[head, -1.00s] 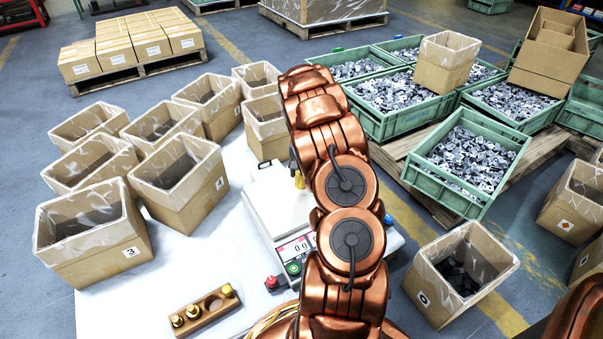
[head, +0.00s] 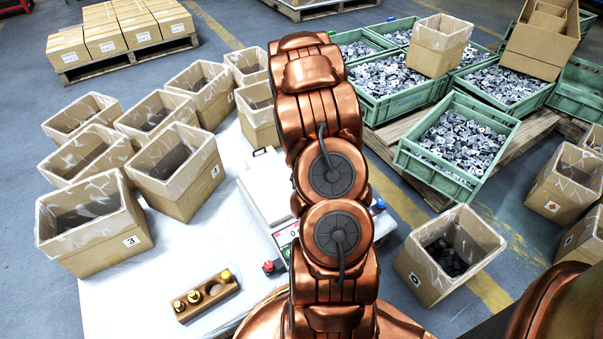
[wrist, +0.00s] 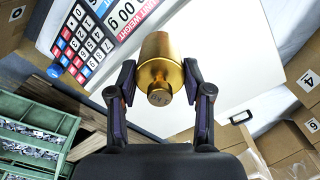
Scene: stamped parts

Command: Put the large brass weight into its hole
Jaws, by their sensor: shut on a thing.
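The large brass weight (wrist: 160,65) is between the fingers of my gripper (wrist: 159,84) in the wrist view, with its knob towards the camera. My gripper is shut on it, above the white scale (wrist: 235,85). In the head view my own arm hides both gripper and weight. The wooden weight block (head: 186,317) lies on the white table at the front left. It holds several smaller brass weights: two at its left end (head: 193,297) and one at its right end (head: 226,275). A wide round empty hole (head: 212,290) shows between them.
The scale (head: 262,190) stands partly behind my arm, with a red knob (head: 268,267) near its front. Several lined cartons (head: 95,222) crowd the table's left and back. Another carton (head: 450,255) stands right of my arm. The table (head: 120,305) around the block is clear.

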